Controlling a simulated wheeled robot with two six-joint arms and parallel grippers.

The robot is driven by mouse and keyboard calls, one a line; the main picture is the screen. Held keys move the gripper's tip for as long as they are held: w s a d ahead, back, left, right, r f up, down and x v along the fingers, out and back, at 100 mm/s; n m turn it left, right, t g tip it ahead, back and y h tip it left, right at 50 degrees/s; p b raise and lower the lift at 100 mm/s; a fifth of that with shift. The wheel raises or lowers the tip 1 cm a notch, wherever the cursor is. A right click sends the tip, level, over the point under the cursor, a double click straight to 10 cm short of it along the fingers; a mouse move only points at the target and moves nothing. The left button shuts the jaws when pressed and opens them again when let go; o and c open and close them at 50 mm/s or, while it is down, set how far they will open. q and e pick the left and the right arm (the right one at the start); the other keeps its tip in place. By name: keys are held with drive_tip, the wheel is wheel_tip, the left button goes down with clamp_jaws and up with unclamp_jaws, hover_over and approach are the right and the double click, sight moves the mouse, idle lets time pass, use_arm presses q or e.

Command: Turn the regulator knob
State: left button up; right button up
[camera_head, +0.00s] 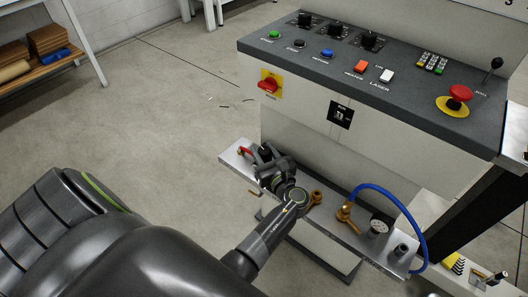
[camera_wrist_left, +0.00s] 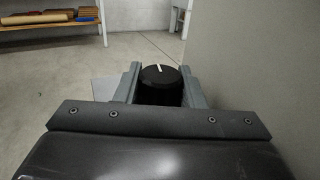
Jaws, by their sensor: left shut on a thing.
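The regulator knob is a black cylinder with a white mark on its top. In the left wrist view the knob (camera_wrist_left: 160,84) sits between the two grey fingers of my left gripper (camera_wrist_left: 160,88), which is shut on it. The white mark points away from the gripper, slightly to the left. In the head view my left gripper (camera_head: 266,158) reaches the left end of the metal shelf (camera_head: 330,222) below the console, and its fingers and wrist hide most of the knob. My right gripper is in neither view.
A red handle (camera_head: 245,151) is just left of the gripper. Brass fittings (camera_head: 346,213), a blue hose (camera_head: 385,192) and a gauge (camera_head: 379,226) stand to the right on the shelf. The console (camera_head: 330,75) with buttons and a red stop (camera_head: 459,94) is above. Floor at left is clear.

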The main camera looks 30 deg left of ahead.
sight(264, 149)
use_arm(q)
drive_tip(key=o, duration=0.8)
drive_tip(key=shift+r, duration=0.1)
drive_tip(key=shift+o, duration=0.9)
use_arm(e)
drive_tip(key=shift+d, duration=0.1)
use_arm(q)
drive_tip(key=shift+r, duration=0.4)
wheel_tip(264, 149, up, 9)
drive_tip(key=p, duration=0.2)
drive_tip(key=shift+p, duration=0.4)
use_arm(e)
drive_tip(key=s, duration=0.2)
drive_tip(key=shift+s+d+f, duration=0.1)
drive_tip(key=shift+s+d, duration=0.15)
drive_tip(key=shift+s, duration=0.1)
